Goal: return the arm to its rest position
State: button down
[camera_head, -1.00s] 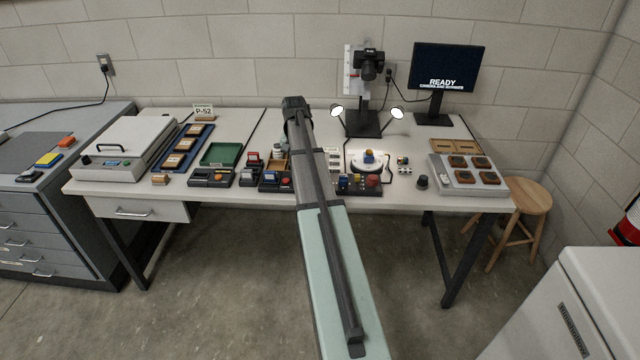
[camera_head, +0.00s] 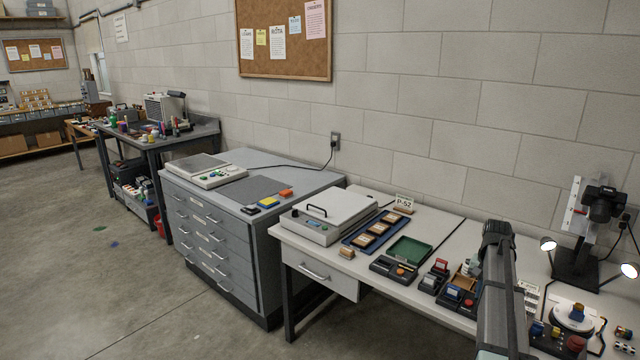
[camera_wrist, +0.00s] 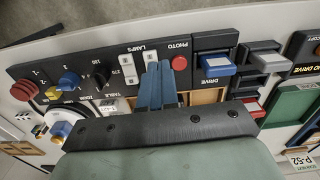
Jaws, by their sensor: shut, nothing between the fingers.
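My arm (camera_head: 497,285) reaches over the white bench at the lower right of the head view, and its end hides its own fingers there. In the wrist view my gripper (camera_wrist: 158,85) shows as two dark blue fingers side by side, shut and empty. They lie over a black control panel (camera_wrist: 100,68) with a red PHOTO button (camera_wrist: 180,63), white LAMPS switches (camera_wrist: 126,68) and coloured knobs. I cannot tell the gap between fingers and panel.
A blue-topped DRIVE unit (camera_wrist: 216,64) and a wooden tray (camera_wrist: 206,96) lie close by the fingers. The bench also holds a green tray (camera_head: 409,251), a blue tray (camera_head: 362,238) and a camera stand (camera_head: 578,255). A grey drawer cabinet (camera_head: 215,240) stands left; the floor before it is clear.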

jog(key=s+a+f+n, duration=0.2)
jog(key=a+f, duration=0.5)
jog(key=a, duration=0.3)
jog(key=s+a+f+n, duration=0.2)
jog(key=a+f, duration=0.5)
jog(key=a, duration=0.3)
jog(key=s+a+f+n, duration=0.2)
jog(key=s+a+f, duration=0.35)
jog(key=a, duration=0.35)
jog(key=s+a+f+n, duration=0.3)
jog(key=s+a+f, duration=0.2)
jog(key=s+a, duration=0.3)
jog(key=s+f+g, duration=0.3)
jog(key=s+f, duration=0.7)
jog(key=s, duration=0.4)
jog(key=s+f+g, duration=0.3)
jog(key=s+f, duration=0.7)
jog(key=s, duration=0.4)
jog(key=shift+s+a+g, duration=0.3)
jog(key=shift+s+g, duration=0.05)
jog(key=shift+g, duration=0.05)
